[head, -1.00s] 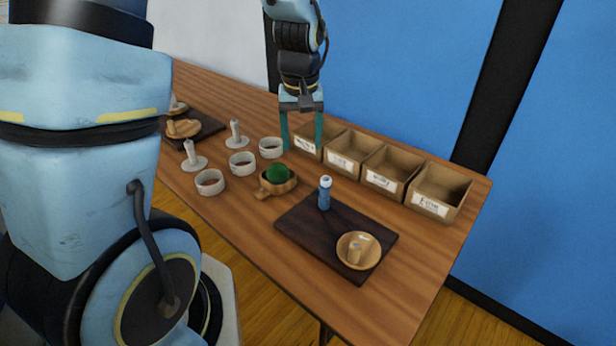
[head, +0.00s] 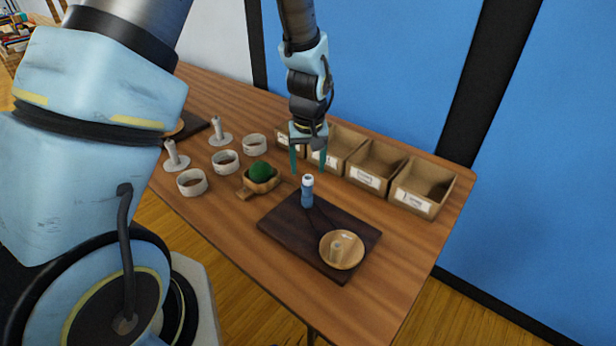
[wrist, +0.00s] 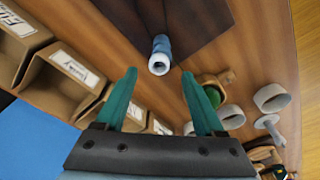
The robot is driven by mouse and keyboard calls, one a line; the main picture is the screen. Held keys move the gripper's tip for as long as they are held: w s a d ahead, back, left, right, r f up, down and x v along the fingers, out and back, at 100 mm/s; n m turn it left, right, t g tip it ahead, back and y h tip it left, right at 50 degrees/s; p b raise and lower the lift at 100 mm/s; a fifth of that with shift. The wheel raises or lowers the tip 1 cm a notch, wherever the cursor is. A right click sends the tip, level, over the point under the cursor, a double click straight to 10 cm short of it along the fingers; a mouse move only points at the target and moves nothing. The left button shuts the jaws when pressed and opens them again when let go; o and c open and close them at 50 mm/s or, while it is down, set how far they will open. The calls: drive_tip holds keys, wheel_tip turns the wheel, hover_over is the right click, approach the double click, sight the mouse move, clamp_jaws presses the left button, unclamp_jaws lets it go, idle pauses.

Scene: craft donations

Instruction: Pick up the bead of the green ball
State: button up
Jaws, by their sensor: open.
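The green ball (head: 260,171) rests in a small wooden bowl with a handle (head: 262,186) on the table, left of the dark board. In the wrist view the green ball (wrist: 213,97) is partly hidden behind a finger of my gripper. My gripper (head: 308,168) is open and empty, above the table to the right of the ball and in front of the labelled boxes. Its two teal fingers also show in the wrist view (wrist: 158,100), pointing toward a blue bottle (wrist: 160,55). I cannot make out a separate bead on the ball.
The blue bottle (head: 307,192) and a shallow wooden bowl (head: 342,262) stand on the dark board (head: 290,240). Several open labelled boxes (head: 375,181) line the back edge. White rings (head: 191,189) and white stands (head: 176,162) are left of the ball. The front right tabletop is clear.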

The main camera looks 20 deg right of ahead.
sight(308, 180)
drive_tip(key=shift+d+f+p, duration=0.1)
drive_tip(key=shift+f+p, duration=0.4)
drive_tip(key=shift+f, duration=1.1)
drive_tip(key=shift+c, duration=0.3)
clamp_jaws()
